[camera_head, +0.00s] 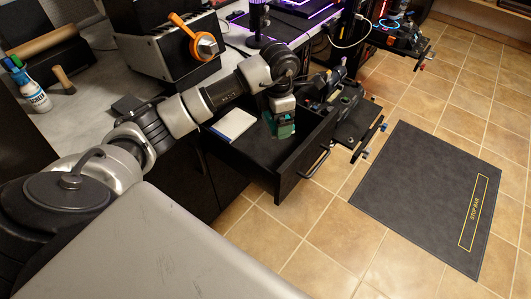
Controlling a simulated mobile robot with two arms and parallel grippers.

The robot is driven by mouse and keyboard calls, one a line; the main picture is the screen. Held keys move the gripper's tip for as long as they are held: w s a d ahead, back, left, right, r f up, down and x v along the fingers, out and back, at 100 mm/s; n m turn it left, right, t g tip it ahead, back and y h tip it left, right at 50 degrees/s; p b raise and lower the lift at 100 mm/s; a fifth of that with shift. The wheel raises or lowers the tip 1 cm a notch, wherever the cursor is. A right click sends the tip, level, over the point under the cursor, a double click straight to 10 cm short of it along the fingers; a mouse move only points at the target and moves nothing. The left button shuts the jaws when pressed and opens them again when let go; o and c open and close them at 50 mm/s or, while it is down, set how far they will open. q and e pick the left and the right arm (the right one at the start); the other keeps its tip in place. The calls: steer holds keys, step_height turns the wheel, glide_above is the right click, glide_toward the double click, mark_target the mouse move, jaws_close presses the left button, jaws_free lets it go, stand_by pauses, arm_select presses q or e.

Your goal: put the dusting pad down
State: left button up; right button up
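My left arm comes in from the left and reaches over an open black drawer (292,186). Its gripper (282,112) points down over the drawer's right part. A small teal-green block (283,127), which looks like the dusting pad, is at its fingertips and appears held. The fingers are small and partly hidden by the pad. I cannot tell if the pad touches the drawer floor. My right gripper is not in view.
A white pad with a blue edge (234,124) lies in the drawer's left part. Flight controls (340,98) stand close to its right. The counter holds a spray bottle (33,92), a brush (63,80) and orange headphones (198,40). A dark mat (425,190) lies on the tiled floor.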

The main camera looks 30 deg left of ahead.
arm_select(q)
step_height(320, 180, down, 6)
steer(key=a+n+b, duration=0.3)
steer(key=n, duration=0.2)
steer(key=n+b, duration=0.2)
glide_above(265, 164)
step_height(265, 164, down, 8)
steer(key=shift+s+r, duration=0.1)
steer(key=shift+f+b, duration=0.3)
steer(key=shift+f, duration=0.35)
steer(key=shift+f+b, duration=0.55)
steer(key=shift+f, duration=1.75)
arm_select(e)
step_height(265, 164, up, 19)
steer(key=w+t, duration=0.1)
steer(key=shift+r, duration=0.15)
arm_select(q)
steer(key=shift+f, duration=0.1)
steer(key=o, duration=0.6)
